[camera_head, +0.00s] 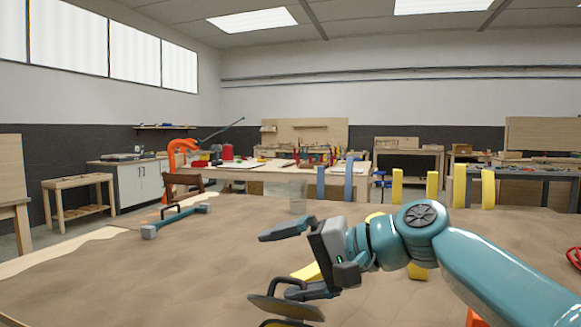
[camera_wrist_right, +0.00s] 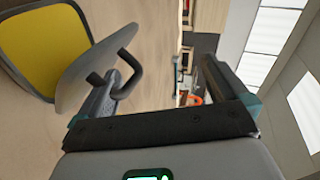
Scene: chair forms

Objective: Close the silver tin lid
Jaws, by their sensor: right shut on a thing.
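The silver tin lid (camera_head: 285,307) is a flat grey disc with a dark loop handle, at the lower middle of the head view. It stands tilted over the tin (camera_head: 281,323), which is mostly cut off by the bottom edge. In the right wrist view the lid (camera_wrist_right: 88,72) is at upper left beside the open tin with its yellow inside (camera_wrist_right: 45,42). One finger is at the handle; the other is well above. My left gripper is not in view.
A teal bar with grey ends (camera_head: 176,221) lies on the brown tabletop (camera_head: 180,270) at left. A clear cup (camera_head: 298,196) and blue and yellow upright pieces stand along the far side. Yellow parts lie partly behind my right arm. The left front tabletop is clear.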

